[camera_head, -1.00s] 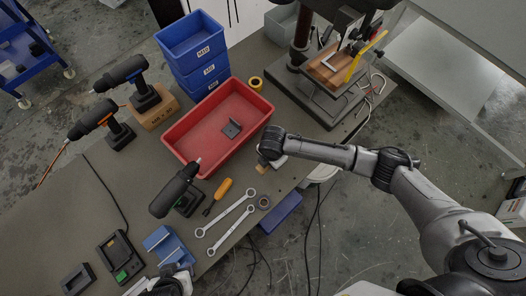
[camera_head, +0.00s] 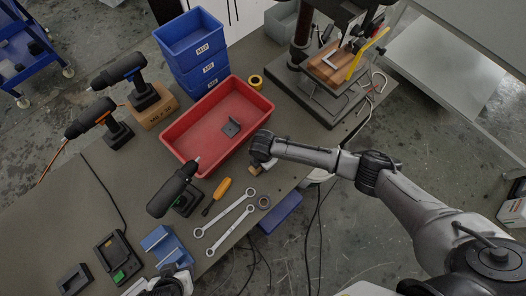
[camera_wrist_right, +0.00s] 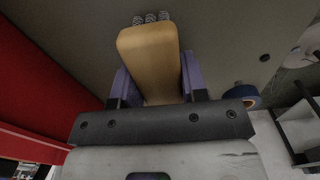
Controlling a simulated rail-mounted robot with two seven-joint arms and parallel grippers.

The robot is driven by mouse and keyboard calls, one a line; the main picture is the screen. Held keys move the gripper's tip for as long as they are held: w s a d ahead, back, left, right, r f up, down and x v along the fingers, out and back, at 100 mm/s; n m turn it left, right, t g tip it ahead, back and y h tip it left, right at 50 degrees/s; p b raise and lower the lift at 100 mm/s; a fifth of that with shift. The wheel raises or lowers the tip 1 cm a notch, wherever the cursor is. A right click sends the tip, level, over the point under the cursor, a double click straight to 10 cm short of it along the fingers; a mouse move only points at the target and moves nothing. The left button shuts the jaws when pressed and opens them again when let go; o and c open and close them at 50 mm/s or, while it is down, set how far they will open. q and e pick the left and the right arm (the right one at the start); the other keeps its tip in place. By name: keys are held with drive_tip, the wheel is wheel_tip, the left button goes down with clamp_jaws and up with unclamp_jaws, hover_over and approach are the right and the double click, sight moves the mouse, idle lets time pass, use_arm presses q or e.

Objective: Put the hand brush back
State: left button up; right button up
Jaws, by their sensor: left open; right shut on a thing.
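The hand brush has a light wooden body (camera_wrist_right: 150,60) with grey coiled tufts at its far end in the right wrist view. My right gripper (camera_wrist_right: 155,90) is shut on it, with a purple finger on either side. In the head view a small wooden part (camera_head: 255,168) shows below my right wrist, beside the red bin; the right fingers are hidden there. My left gripper (camera_head: 172,280) is at the bottom edge of the head view, open and partly cut off, near a blue metal bracket (camera_head: 165,245).
The red bin (camera_head: 180,150) holds a dark bracket (camera_head: 231,128). Blue bins (camera_head: 190,38) stand behind it. Drills (camera_head: 175,190), a yellow-handled screwdriver (camera_head: 222,188) and wrenches (camera_head: 225,225) lie nearby. A drill press (camera_head: 320,85) stands at the back right.

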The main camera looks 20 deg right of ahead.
drive_tip(key=shift+f, duration=0.15)
drive_tip(key=o, duration=0.9)
drive_tip(key=shift+r, duration=0.5)
wheel_tip(320, 180, up, 11)
drive_tip(key=p, duration=0.2)
drive_tip(key=shift+r, duration=0.15)
